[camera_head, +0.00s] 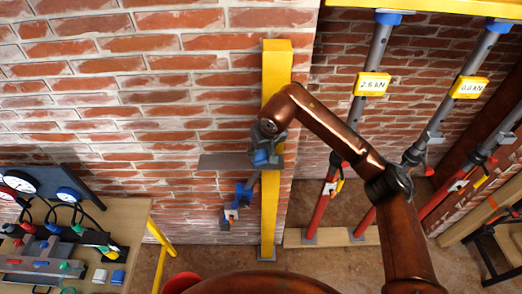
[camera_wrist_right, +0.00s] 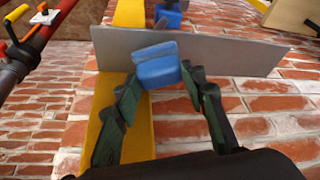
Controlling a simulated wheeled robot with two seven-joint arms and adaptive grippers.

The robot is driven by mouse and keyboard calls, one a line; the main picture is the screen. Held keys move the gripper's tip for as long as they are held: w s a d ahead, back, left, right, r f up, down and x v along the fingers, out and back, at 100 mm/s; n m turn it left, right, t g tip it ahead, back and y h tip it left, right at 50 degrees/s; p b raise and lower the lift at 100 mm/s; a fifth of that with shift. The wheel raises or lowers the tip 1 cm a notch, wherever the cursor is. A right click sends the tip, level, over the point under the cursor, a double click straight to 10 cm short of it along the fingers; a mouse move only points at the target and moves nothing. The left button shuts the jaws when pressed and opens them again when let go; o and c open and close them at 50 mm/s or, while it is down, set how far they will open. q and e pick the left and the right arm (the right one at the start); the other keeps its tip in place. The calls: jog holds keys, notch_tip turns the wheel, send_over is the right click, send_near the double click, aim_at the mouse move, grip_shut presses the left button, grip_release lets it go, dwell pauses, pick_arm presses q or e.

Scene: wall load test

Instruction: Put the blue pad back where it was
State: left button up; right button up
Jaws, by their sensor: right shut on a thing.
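My right gripper (camera_head: 268,140) is up against the brick wall, in front of the upright yellow post. In the right wrist view its dark green fingers (camera_wrist_right: 160,84) are shut on the blue pad (camera_wrist_right: 157,64), a small block. The blue pad also shows in the head view (camera_head: 261,157), partly hidden by the gripper. It is right by a flat grey plate (camera_head: 225,162) that crosses the post; the plate spans the right wrist view too (camera_wrist_right: 220,50). I cannot tell whether pad and plate touch. My left gripper is not in view.
The yellow post (camera_head: 275,80) stands against the wall; a blue and grey strut (camera_head: 240,196) sits under the plate. Props with yellow displays (camera_head: 372,85) reading 2.6 kN and 0.0 kN lean at right. A bench (camera_head: 130,225) with gauges and hoses is at lower left.

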jog(key=shift+f, duration=0.45)
jog(key=o, duration=1)
jog(key=shift+s+d+r, duration=0.1)
jog(key=shift+r, duration=0.25)
jog(key=b+v, duration=0.3)
jog(key=v, duration=0.8)
jog(key=shift+s, duration=0.2)
